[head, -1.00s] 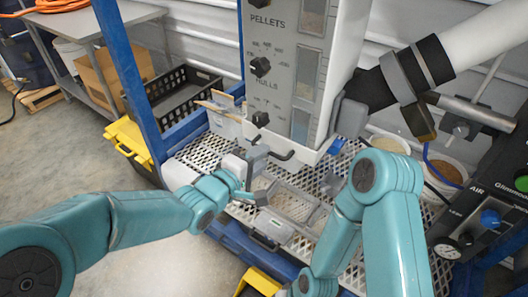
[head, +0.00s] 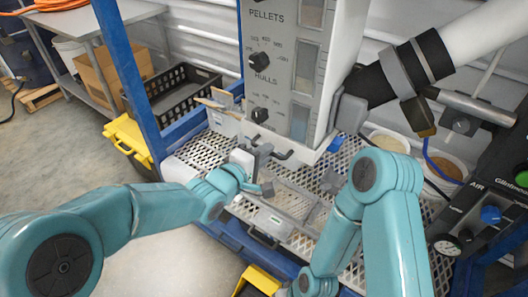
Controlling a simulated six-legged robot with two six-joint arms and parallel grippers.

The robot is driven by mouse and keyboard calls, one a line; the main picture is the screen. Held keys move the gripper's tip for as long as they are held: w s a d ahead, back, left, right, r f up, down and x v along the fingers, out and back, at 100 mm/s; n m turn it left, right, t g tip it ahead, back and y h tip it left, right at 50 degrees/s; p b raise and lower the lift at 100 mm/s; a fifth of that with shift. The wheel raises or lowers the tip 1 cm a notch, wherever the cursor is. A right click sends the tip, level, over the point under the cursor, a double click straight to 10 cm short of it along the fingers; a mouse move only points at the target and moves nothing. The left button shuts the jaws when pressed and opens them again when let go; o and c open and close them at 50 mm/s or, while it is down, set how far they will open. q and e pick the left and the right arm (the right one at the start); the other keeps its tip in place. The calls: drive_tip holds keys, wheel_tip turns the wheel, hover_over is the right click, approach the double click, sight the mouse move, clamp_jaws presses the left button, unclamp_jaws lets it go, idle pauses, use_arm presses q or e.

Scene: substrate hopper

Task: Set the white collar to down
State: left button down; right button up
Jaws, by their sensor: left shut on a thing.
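My left gripper (head: 256,166) reaches in from the left to just below the lower front of the white hopper panel (head: 285,75). It is shut on a small pale block, which I take to be the white collar (head: 242,160). My fingers partly cover it, so I cannot tell whether it points up or down. A short dark rod (head: 285,154) sticks out under the panel, just right of the fingers. My right arm stands at the lower right, and its gripper is out of sight.
A perforated metal deck (head: 196,152) with clear trays lies below the hopper. A blue post (head: 125,70) rises at the left. A white pipe with a black sleeve (head: 432,58) crosses at the upper right. Buckets (head: 388,144) stand at the right.

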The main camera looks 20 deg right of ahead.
use_arm(q)
wheel_tip(320, 180, down, 3)
drive_tip(key=shift+r+b, duration=0.1)
drive_tip(key=shift+b, duration=0.3)
drive_tip(key=c, duration=1.2)
unclamp_jaws()
drive_tip(key=shift+a, duration=0.1)
drive_tip(key=shift+o, duration=0.2)
use_arm(e)
drive_tip(key=shift+f, duration=0.85)
use_arm(q)
drive_tip(key=v, duration=1.6)
use_arm(e)
drive_tip(key=shift+r, duration=0.1)
use_arm(q)
drive_tip(key=shift+a, duration=0.1)
